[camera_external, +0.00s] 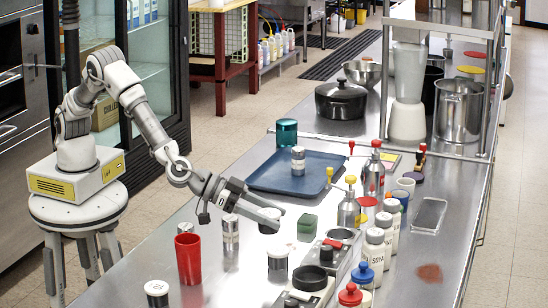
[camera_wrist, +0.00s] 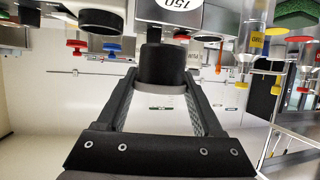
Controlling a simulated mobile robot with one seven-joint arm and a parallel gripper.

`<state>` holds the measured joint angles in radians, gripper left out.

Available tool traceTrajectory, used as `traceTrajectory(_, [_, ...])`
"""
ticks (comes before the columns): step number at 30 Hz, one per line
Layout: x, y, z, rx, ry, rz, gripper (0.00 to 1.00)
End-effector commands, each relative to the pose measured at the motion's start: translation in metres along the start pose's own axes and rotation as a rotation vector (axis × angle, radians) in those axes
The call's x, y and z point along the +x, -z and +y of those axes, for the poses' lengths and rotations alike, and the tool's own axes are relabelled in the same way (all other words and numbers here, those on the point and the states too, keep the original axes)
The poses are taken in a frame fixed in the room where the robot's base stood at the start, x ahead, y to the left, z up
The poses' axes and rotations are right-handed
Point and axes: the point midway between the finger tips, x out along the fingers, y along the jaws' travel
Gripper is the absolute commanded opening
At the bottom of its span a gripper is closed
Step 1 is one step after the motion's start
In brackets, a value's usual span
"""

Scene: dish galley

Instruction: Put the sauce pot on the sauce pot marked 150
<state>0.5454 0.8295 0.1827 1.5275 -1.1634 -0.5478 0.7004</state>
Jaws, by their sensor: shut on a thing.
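My gripper (camera_external: 270,214) reaches over the metal counter and is shut on a dark sauce pot. In the wrist view the pot (camera_wrist: 164,66) is a black cylinder with a grey band, held between the fingertips.
A green block (camera_external: 307,227), black-ringed devices (camera_external: 310,279) and several bottles (camera_external: 373,252) crowd the right. A blue tray (camera_external: 265,177) lies behind.

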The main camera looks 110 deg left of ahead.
Motion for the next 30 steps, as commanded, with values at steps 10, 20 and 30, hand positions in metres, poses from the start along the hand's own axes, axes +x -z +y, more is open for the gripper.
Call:
traceTrajectory(10, [0.028, -0.014, -0.014, 0.0, 0.0, -0.001, 0.12])
traceTrajectory(20, [0.039, -0.042, -0.013, -0.002, -0.001, 0.002, 0.12])
traceTrajectory(30, [0.04, -0.045, -0.013, -0.001, 0.0, 0.001, 0.79])
